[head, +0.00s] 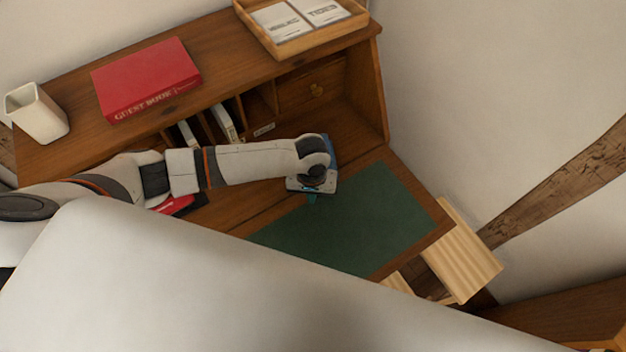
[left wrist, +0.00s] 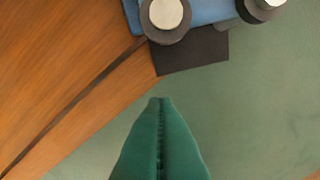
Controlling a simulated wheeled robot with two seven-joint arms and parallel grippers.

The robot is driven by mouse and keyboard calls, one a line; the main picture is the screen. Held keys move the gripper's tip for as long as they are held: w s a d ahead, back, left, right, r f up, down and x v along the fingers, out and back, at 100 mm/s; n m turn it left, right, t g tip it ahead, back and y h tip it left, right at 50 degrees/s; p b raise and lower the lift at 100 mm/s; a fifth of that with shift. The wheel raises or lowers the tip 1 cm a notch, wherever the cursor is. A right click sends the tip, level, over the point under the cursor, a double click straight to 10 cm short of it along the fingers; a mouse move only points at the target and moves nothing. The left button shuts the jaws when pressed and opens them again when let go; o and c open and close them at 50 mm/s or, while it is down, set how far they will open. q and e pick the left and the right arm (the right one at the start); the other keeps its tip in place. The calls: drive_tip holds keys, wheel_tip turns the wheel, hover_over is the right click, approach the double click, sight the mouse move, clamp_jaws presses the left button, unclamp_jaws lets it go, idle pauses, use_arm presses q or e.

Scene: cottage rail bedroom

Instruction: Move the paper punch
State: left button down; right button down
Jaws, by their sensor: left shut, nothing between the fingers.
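The paper punch (left wrist: 212,12) shows at the top edge of the left wrist view, cut off by the frame. It has a blue body, a dark base plate and round dark knobs with pale tops. It lies where the wood meets the green desk pad (left wrist: 260,100). In the head view only a blue part of the punch (head: 331,152) shows, beside my left gripper (head: 312,198), which hides much of it. The teal fingers (left wrist: 162,105) are shut and empty, pointing toward the punch with a gap in the picture. My right gripper is in neither view.
On the desk's top shelf stand a white cup (head: 37,112), a red guest book (head: 146,78) and a wooden tray (head: 355,22) with cards. Pigeonholes (head: 262,100) rise behind the writing surface. A slatted wooden seat (head: 465,255) stands at the right. Much of the green pad is clear.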

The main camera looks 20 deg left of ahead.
use_arm(q)
drive_tip(key=shift+w+a+r, duration=0.1)
drive_tip(key=shift+w+a, duration=0.1)
drive_tip(key=shift+w, duration=0.65)
drive_tip(key=shift+w+a+r, duration=0.1)
drive_tip(key=shift+w+a, duration=0.05)
drive_tip(key=shift+w, duration=0.7)
drive_tip(key=w, duration=0.3)
drive_tip(key=w+a, duration=0.1)
drive_tip(key=w, duration=0.1)
drive_tip(key=shift+w+a, duration=0.15)
drive_tip(key=shift+w, duration=0.25)
drive_tip(key=shift+s, duration=0.1)
